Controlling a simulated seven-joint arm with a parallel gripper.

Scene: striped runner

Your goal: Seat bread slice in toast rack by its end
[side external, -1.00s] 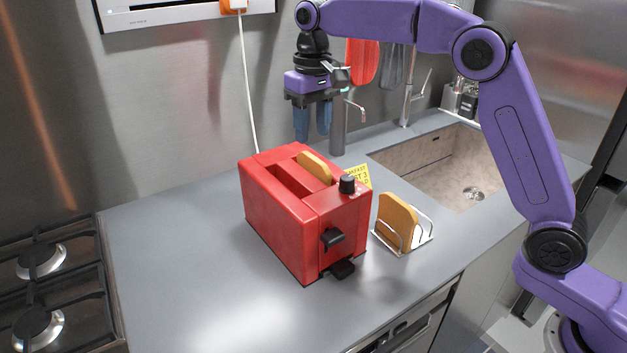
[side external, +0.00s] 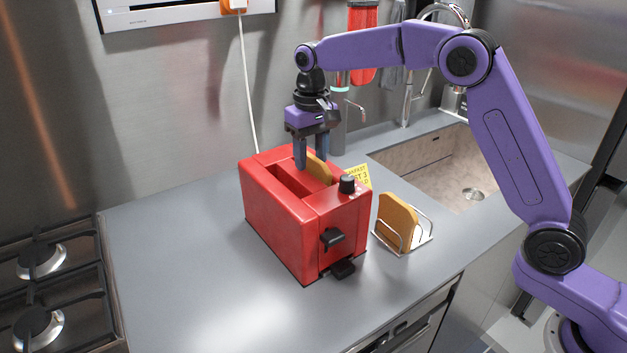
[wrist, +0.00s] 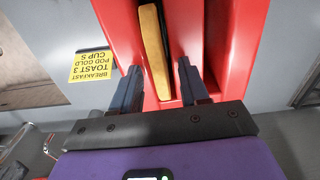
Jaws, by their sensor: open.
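A bread slice (side external: 319,167) stands in one slot of the red toaster (side external: 287,230), its top edge sticking out. In the wrist view the slice (wrist: 154,52) lies between the lines of my two fingers. My gripper (side external: 312,158) points down over that slot, open, with one finger on each side of the slice; I cannot tell whether they touch it. The fingers also show in the wrist view (wrist: 160,82). The wire toast rack (side external: 420,240) stands on the counter right of the toaster and holds at least one slice (side external: 396,222).
A yellow note (wrist: 91,66) reading "BREAKFAST TOAST 3" lies beside the toaster. The toaster's other slot (side external: 284,182) looks empty. A sink (side external: 445,165) lies behind the rack and a gas hob (side external: 40,290) at left. The counter in front is clear.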

